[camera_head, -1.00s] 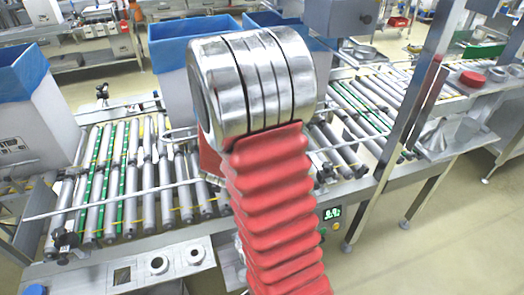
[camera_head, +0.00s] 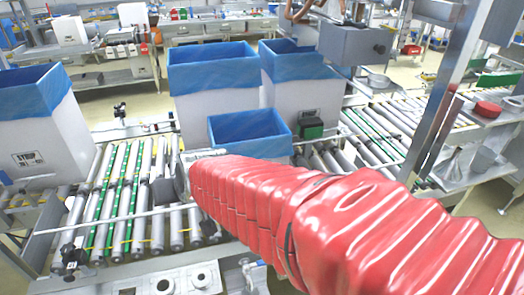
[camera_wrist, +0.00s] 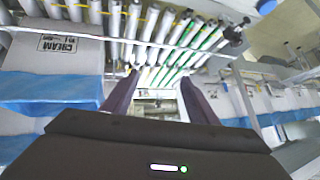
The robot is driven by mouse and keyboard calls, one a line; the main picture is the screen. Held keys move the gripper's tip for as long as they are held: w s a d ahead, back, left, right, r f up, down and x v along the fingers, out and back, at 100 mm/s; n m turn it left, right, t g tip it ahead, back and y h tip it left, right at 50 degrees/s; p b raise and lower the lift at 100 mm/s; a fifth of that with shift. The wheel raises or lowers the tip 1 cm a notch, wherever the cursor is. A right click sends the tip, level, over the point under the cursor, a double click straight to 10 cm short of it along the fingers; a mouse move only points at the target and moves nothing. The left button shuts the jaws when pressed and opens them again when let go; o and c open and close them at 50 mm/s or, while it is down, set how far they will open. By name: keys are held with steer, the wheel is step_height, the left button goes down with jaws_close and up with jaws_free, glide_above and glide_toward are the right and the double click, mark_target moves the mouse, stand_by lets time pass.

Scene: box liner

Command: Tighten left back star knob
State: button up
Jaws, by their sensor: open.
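A small dark star knob (camera_head: 119,110) stands at the left back of the roller conveyor, on the back guide rail. Another dark knob (camera_head: 72,258) is at the left front edge. In the head view my red-sleeved arm reaches from the lower right, and its grey end hides most of the gripper. In the wrist view my gripper (camera_wrist: 157,92) is open, its two dark fingers apart with nothing between them. A dark knob (camera_wrist: 233,34) shows beyond the right finger, apart from it; I cannot tell which knob it is.
Rollers (camera_head: 128,195) fill the conveyor. A white box with a blue liner (camera_head: 38,125) stands left of the back knob. Other lined boxes (camera_head: 212,95) stand to its right. A metal post (camera_head: 440,100) rises at the right.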

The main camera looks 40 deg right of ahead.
steer(key=s+a+r+n+g, duration=0.1)
steer(key=s+n, duration=0.1)
steer(key=s, duration=0.5)
steer(key=s+a+r+n+g, duration=0.1)
steer(key=s+a, duration=0.1)
steer(key=s, duration=0.6)
steer(key=shift+n+g, duration=0.4)
steer(key=shift+a, duration=0.1)
